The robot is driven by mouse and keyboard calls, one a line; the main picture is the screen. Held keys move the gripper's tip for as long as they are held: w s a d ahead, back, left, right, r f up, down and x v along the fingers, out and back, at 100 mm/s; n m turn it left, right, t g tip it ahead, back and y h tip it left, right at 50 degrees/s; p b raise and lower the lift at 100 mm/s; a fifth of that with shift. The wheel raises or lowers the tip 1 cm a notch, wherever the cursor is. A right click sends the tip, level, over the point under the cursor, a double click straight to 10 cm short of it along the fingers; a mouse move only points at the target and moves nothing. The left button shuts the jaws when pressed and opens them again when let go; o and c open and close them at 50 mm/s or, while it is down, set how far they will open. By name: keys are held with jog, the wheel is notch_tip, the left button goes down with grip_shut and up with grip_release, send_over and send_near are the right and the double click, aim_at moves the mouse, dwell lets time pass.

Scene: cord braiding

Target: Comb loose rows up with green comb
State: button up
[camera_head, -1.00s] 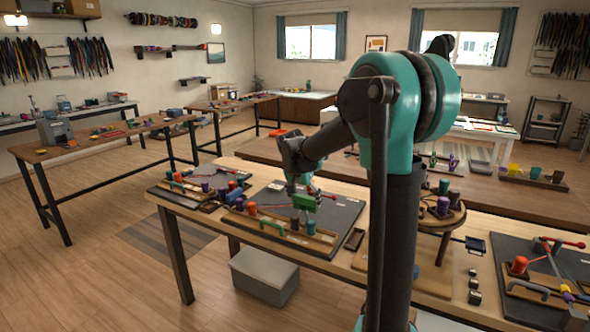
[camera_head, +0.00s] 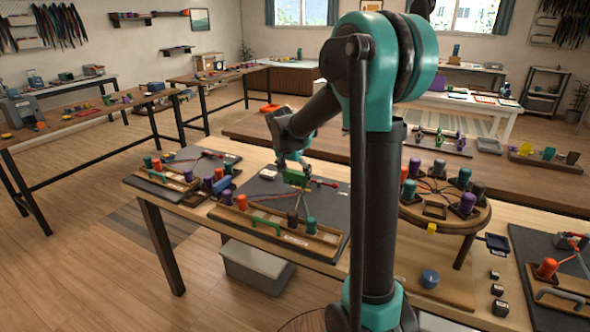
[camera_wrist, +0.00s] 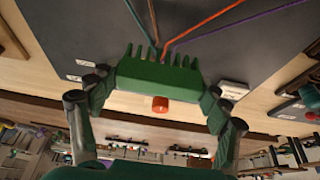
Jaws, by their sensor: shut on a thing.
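My gripper (camera_wrist: 155,112) is shut on the green comb (camera_wrist: 155,75), whose teeth point away from the wrist toward the dark mat. In the wrist view the cords (camera_wrist: 205,22) fan out from just beyond the teeth: green, brown, red and purple. An orange-red peg (camera_wrist: 160,104) shows just behind the comb. In the head view the comb (camera_head: 295,177) is above the grey mat (camera_head: 325,205), near where the cords meet. Whether the teeth touch the cords I cannot tell.
A round wooden stand with several bobbins (camera_head: 467,203) is to the right of my arm. Another rack with bobbins (camera_head: 170,165) lies at the left of the table. A blue cylinder (camera_head: 430,278) sits at the front right. A grey box (camera_head: 255,266) is under the table.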

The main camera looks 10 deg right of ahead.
aim_at(294, 184)
jog(key=shift+f, duration=2.85)
jog(key=shift+w+d, duration=0.2)
jog(key=shift+w+d, duration=0.7)
jog(key=shift+w, duration=0.25)
notch_tip(294, 184, up, 9)
jog(key=shift+s+a, duration=0.3)
jog(key=shift+s, duration=0.1)
